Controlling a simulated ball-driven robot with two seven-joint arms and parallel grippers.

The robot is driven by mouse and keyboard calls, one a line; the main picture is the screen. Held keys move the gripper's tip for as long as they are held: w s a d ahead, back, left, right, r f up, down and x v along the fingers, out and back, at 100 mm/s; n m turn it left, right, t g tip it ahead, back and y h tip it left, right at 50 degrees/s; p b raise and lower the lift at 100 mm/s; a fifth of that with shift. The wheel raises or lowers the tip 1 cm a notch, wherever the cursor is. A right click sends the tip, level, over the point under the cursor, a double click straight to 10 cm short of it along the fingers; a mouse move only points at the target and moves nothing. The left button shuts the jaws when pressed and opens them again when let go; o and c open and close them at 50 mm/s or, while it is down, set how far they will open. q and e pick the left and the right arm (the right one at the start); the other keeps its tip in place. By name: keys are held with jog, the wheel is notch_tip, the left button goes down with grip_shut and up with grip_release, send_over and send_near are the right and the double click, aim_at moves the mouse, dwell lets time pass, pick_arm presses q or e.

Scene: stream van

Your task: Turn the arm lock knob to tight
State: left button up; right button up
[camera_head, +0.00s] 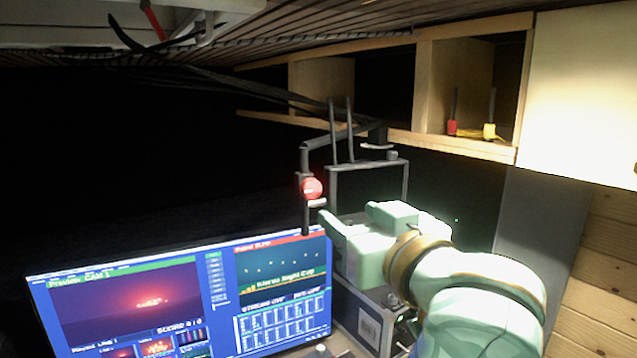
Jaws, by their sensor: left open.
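The red round arm lock knob (312,188) sits on the dark jointed arm (306,215), in the middle of the view. A small pale lever or tab shows just below the knob. My left gripper (348,216), pale green, is just below and to the right of the knob. Its jaws are open and nothing shows between them. One fingertip is close to the knob in the picture, but I cannot tell whether it touches. The knob's markings are too small to read. My right gripper is not in view.
A large monitor (130,300) with a stream screen stands at lower left, close below the dark arm. A grey boxed device (365,318) is beneath my gripper. Wooden shelves (425,90) with red and yellow items hang behind. Cables (240,88) run above left.

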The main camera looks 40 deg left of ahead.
aim_at(313, 189)
pick_arm(q)
jog(key=p+x, duration=0.4)
jog(key=x, duration=0.8)
jog(key=shift+a, duration=0.3)
jog(key=shift+w+a+p, duration=0.15)
jog(key=shift+a+p, duration=0.1)
jog(key=shift+p, duration=0.05)
jog(key=c, duration=1)
